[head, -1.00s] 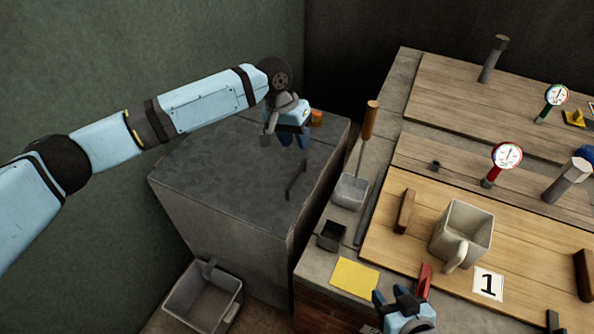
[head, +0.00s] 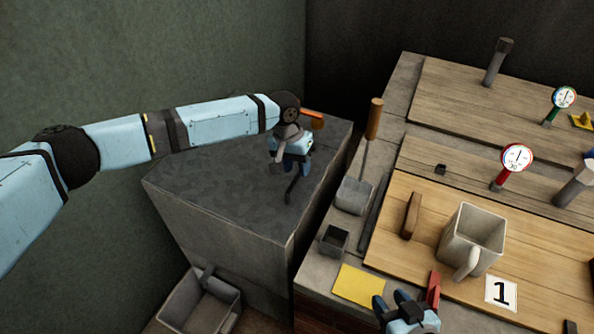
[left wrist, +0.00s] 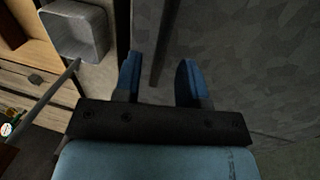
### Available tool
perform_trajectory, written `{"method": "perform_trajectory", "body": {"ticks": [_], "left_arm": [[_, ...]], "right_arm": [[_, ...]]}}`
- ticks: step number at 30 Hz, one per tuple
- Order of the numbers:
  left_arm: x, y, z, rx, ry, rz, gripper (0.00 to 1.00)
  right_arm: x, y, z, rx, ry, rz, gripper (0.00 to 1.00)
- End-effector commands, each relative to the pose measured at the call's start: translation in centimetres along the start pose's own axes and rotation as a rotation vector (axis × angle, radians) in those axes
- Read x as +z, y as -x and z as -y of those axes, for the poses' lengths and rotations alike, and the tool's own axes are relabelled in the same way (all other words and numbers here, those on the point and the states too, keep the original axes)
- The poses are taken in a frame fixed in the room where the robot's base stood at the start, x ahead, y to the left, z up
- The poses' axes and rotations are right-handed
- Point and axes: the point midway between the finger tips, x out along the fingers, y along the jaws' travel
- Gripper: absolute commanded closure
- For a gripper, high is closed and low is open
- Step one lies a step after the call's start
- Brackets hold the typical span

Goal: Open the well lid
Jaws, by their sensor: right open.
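The well lid (head: 215,200) is the dark grey stone top of a block in the left corner, and it lies flat. A thin dark bar handle (head: 292,187) stands on it near its right side. My left gripper (head: 291,172) is just above the handle, pointing down. In the left wrist view my left gripper (left wrist: 158,75) has its blue fingers apart, with the dark handle (left wrist: 160,45) showing between them; I cannot tell whether they touch it. My right gripper (head: 393,301) is open and empty at the front edge of the counter.
A grey box (head: 205,305) stands on the floor below the block. On the counter to the right are a long-handled scoop (head: 355,195), a small dark cup (head: 334,238), a yellow sheet (head: 358,284), a square mug (head: 470,235) and a red gauge (head: 515,160). An orange-handled item (head: 315,121) is behind my left gripper.

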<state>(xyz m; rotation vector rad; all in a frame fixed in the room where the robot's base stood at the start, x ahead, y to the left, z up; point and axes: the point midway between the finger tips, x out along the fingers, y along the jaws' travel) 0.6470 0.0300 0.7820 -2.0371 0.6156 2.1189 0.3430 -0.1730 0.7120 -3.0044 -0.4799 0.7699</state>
Motion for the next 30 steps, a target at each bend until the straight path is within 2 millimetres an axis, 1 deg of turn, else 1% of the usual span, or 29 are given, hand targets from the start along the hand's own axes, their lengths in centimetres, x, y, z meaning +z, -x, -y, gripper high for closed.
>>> {"method": "perform_trajectory", "body": {"ticks": [1,4,13,18,26,30], "left_arm": [[0.0,-0.6,0.0,0.0,0.0,0.0,0.62],[0.0,-1.1,0.0,0.0,0.0,0.0,0.62],[0.0,-1.2,0.0,0.0,0.0,0.0,0.62],[0.0,-1.2,0.0,0.0,0.0,0.0,1.0],[0.0,-1.0,0.0,0.003,0.0,0.0,1.0],[0.1,0.1,-0.1,0.022,0.002,0.001,1.0]], "right_arm": [[-0.1,0.0,0.0,-0.001,0.0,-0.005,0.57],[-0.3,0.1,0.1,-0.002,-0.001,-0.01,0.57],[-0.1,0.0,0.0,-0.002,0.0,-0.006,0.57],[-0.1,0.0,0.0,-0.001,0.0,-0.004,0.57],[-0.2,0.1,-0.1,0.001,0.001,-0.003,0.57],[-0.9,0.5,-0.2,0.006,0.007,0.002,0.57]]}}
